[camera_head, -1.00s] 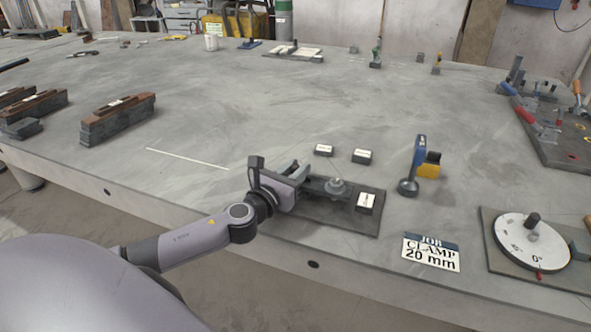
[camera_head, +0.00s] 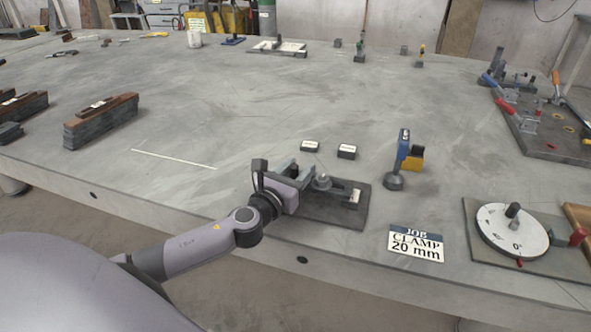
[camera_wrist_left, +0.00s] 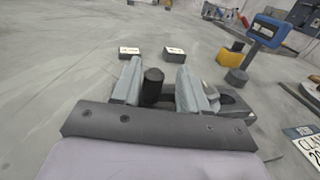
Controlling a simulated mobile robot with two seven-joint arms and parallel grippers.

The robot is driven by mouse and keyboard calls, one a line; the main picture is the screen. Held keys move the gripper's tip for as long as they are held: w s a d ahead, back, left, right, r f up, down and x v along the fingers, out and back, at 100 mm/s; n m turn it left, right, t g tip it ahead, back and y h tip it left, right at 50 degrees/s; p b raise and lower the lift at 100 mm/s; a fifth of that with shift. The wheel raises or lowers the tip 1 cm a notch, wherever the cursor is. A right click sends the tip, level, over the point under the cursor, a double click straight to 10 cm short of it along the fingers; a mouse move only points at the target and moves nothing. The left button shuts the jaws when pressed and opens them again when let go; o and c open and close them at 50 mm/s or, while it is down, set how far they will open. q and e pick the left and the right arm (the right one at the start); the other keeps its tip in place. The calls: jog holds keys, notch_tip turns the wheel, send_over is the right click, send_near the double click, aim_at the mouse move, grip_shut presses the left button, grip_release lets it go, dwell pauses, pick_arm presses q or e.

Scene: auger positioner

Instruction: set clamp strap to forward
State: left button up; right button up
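The clamp strap (camera_head: 340,190) is a dark bar with a round grey nut on it, lying over a dark base plate (camera_head: 330,218) near the table's front edge. A black upright knob (camera_wrist_left: 152,86) stands at its near end in the left wrist view. My left gripper (camera_head: 288,180) is low over the plate's left end; it also shows in the left wrist view (camera_wrist_left: 158,85). Its two grey fingers are apart, one on each side of the knob, with a gap on the knob's right. The strap's near part is hidden behind the gripper. My right gripper is out of view.
Two small white-topped blocks (camera_head: 310,147) (camera_head: 347,151) sit behind the plate. A blue and yellow gauge (camera_head: 404,160) stands to the right. A sign (camera_head: 415,243) reads "JOB CLAMP 20 mm". A round dial (camera_head: 511,231) is farther right.

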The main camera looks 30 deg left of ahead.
pick_arm(q)
jog(key=shift+a, duration=0.1)
jog(key=shift+s+d, duration=0.2)
jog(key=shift+s, duration=3.4)
